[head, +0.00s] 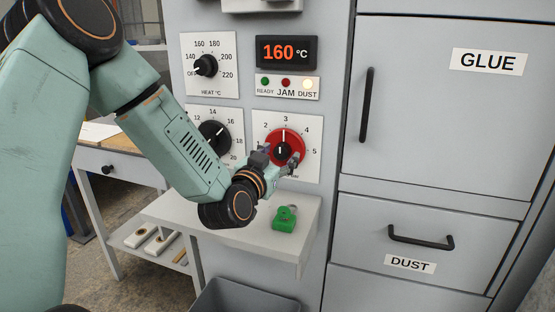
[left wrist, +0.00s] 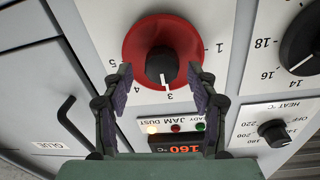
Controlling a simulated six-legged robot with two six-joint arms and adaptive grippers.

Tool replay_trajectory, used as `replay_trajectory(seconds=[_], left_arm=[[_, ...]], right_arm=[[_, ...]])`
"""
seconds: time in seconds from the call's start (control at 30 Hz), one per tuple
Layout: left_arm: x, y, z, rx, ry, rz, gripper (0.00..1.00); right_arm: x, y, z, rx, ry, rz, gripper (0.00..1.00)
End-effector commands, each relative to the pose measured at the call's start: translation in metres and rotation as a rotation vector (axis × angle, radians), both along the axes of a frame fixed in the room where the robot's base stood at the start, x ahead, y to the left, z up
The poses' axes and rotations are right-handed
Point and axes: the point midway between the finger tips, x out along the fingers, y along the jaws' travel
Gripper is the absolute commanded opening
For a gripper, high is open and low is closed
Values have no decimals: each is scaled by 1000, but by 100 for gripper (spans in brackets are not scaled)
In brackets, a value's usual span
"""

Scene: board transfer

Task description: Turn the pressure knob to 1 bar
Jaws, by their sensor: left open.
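The pressure knob (head: 286,145) is a red disc with a black centre grip on the grey panel, with a scale of numbers around it. Its white pointer mark stands at 3. My left gripper (head: 278,156) is in front of the knob's lower part, with its jaws open. In the left wrist view the knob (left wrist: 162,52) appears upside down, with its white mark toward the 3. The two open fingers (left wrist: 160,82) stand either side of the black grip, apart from it. The 1 shows to the right there. My right gripper is not in view.
Other black dials sit close by: the heat dial (head: 206,66) and one below it (head: 213,136). A display (head: 286,52) reads 160 °C above a lamp row. A shelf (head: 250,236) below holds a green object (head: 285,219). Cabinet handles (head: 367,105) stick out at right.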

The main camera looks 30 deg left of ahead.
Motion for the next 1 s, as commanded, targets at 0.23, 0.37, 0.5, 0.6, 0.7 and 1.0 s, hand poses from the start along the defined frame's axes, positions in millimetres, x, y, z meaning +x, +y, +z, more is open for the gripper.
replay_trajectory(seconds=[0.23, 0.37, 0.5, 0.6, 0.7, 1.0], left_arm=[[4, 2, 0, -1, 1, 0, 59], [3, 3, 0, -1, 1, 0, 55], [3, 3, 1, -1, 0, 0, 43], [3, 3, 1, -1, 0, 0, 35], [3, 3, 0, 0, 0, 0, 26], [3, 3, 0, 0, 1, 0, 4]], right_arm=[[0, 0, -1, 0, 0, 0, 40], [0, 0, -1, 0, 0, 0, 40], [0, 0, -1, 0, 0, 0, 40], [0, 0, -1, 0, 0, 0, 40], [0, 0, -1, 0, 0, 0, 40], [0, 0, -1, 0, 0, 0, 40]])
